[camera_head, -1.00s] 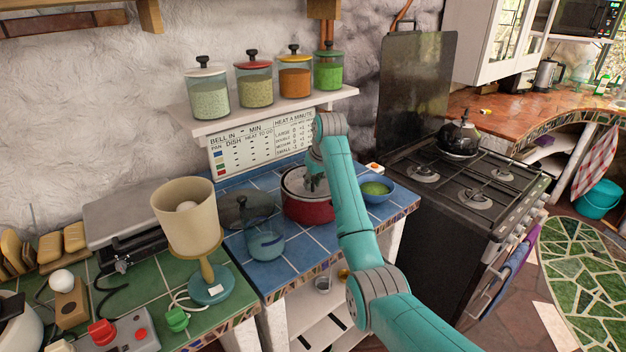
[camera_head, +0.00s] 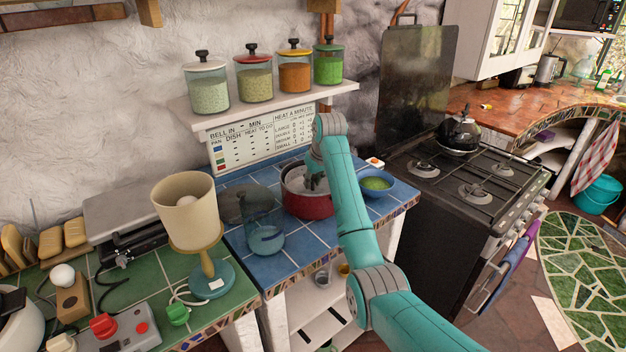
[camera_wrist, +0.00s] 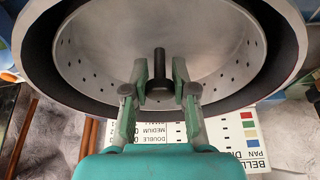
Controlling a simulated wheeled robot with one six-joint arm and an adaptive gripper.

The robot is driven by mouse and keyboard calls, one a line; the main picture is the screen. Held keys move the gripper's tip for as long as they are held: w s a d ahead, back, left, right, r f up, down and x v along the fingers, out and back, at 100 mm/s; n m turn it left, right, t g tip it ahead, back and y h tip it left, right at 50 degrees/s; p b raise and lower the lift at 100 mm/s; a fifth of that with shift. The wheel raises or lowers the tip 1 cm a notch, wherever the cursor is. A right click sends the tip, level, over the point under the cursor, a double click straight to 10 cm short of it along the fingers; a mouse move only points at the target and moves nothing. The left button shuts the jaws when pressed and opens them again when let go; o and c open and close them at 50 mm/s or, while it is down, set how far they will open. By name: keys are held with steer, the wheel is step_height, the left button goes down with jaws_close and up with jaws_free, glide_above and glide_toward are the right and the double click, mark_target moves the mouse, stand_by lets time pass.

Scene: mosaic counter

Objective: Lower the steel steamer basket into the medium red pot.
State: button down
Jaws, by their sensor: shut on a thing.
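The medium red pot (camera_head: 308,207) stands on the blue tiled counter. The steel steamer basket (camera_wrist: 215,60), a perforated bowl with a dark central post (camera_wrist: 158,62), sits within the pot's dark inner wall in the wrist view. In the head view only a little of the basket shows inside the pot's mouth. My gripper (camera_wrist: 160,88) reaches down into the pot from above, its fingers shut on the post. In the head view my gripper (camera_head: 316,183) is partly hidden by my arm. Whether the basket touches the pot's bottom is hidden.
A blue bowl of green contents (camera_head: 377,186) stands close right of the pot. A lamp (camera_head: 187,215) stands farther left. A jar shelf (camera_head: 275,108) overhangs behind.

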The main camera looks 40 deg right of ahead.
steer(key=shift+f, duration=0.2)
steer(key=shift+c, duration=1.9)
jaws_free()
steer(key=shift+r, duration=5)
